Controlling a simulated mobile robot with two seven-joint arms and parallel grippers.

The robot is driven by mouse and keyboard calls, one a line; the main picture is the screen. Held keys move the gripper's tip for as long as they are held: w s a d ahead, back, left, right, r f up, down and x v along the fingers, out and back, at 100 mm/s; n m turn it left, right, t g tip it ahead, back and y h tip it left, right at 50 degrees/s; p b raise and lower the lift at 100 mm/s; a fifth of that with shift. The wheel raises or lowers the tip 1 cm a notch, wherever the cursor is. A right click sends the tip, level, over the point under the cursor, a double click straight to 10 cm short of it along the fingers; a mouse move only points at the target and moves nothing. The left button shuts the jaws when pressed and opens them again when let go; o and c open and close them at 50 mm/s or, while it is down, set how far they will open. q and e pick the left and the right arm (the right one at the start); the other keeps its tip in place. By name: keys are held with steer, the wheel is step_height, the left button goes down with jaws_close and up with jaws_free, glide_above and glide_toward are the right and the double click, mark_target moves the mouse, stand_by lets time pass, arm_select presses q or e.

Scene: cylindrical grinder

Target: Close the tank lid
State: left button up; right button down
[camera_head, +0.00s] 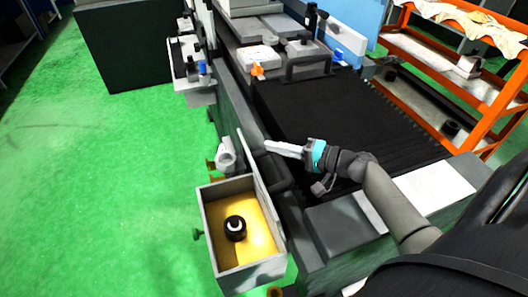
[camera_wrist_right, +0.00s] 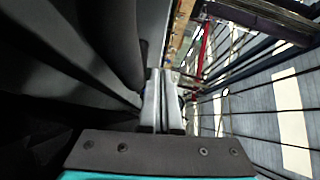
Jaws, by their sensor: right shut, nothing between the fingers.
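The tank (camera_head: 207,238) is an open grey box in the head view, at lower centre. Yellowish liquid and a round black part with a white centre (camera_head: 235,228) show inside it. Its lid (camera_head: 266,190) appears as a thin grey panel standing up along the tank's right side, leaving the top open. My right gripper (camera_head: 268,147) is shut and empty, its fingertips pointing left near the lid's upper end. I cannot tell whether they touch it. In the right wrist view its fingers (camera_wrist_right: 161,95) are together. My left gripper is not in view.
The grinder's black ribbed cover (camera_head: 340,125) lies behind and right of my right gripper. A grey cylindrical fitting (camera_head: 227,155) stands just behind the tank. An orange rack (camera_head: 440,70) is at the far right. Green floor (camera_head: 110,190) is clear to the left.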

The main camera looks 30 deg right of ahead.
steer(key=shift+w+a+f, duration=0.15)
steer(key=shift+a+f, duration=0.05)
steer(key=shift+a, duration=0.65)
steer(key=shift+w+a+f, duration=0.1)
steer(key=shift+a+f, duration=0.1)
steer(key=shift+a, duration=0.65)
steer(key=shift+p, duration=0.3)
